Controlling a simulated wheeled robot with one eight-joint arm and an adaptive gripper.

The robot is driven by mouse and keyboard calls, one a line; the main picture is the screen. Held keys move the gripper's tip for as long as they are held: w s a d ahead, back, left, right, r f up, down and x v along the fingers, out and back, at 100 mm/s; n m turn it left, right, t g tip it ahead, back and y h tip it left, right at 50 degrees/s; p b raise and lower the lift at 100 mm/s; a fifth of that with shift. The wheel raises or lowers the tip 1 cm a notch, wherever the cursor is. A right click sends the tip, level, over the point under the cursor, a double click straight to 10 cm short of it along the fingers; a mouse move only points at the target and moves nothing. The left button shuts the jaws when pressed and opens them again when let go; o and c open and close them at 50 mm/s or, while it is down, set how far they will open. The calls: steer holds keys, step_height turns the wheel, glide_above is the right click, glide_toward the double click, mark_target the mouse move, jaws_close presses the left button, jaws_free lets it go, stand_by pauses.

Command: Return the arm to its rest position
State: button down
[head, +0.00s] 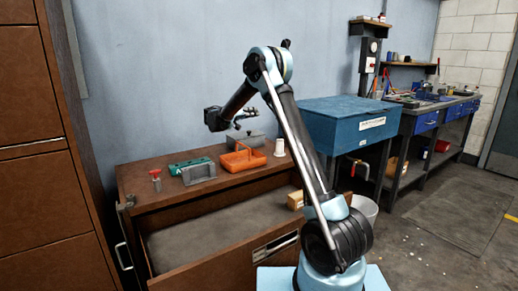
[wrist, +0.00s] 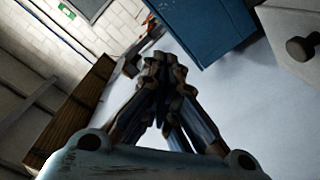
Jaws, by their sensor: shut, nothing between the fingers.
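My arm rises from its light-blue base in the head view and bends over at the elbow toward the wooden drawer cabinet (head: 140,178). My gripper (head: 250,113) hangs above the back of the cabinet top, clear of the things on it. In the wrist view the fingers of my gripper (wrist: 163,70) meet at their tips, with nothing between them. The wrist view is tilted and shows wall and furniture beyond the fingers.
The cabinet's drawer (head: 215,245) stands open, with a small tan block (head: 295,200) at its right. An orange basket (head: 243,158), a grey holder (head: 198,173) and a white cup (head: 279,147) stand on top. A blue chest (head: 350,120) and workbench are to the right.

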steer(key=s+d+r+n+g+y, duration=0.1)
steer(key=s+d+r+g+y, duration=0.2)
steer(key=s+d, duration=1.05)
steer(key=s+d+f+n+g+y, duration=0.1)
steer(key=s+d+f+g+y, duration=0.2)
steer(key=s+d, duration=1)
steer(key=s+f+n+g+y, duration=0.1)
steer(key=s+f+y, duration=0.15)
steer(key=s, duration=0.75)
steer(key=s+f+y, duration=0.1)
steer(key=s+f, duration=0.3)
steer(key=s, duration=0.5)
steer(key=s+a+f+y, duration=0.2)
steer(key=s+f, duration=0.4)
steer(key=s, duration=0.2)
steer(key=s+a+f+n+y, duration=0.1)
steer(key=s+a+f+y, duration=0.1)
steer(key=s+f, duration=0.4)
steer(key=shift+s+a+f+g+y, duration=0.15)
steer(key=shift+s+f+g+y, duration=0.2)
steer(key=shift+s, duration=0.9)
steer(key=shift+w+f, duration=0.15)
steer(key=shift+w, duration=0.25)
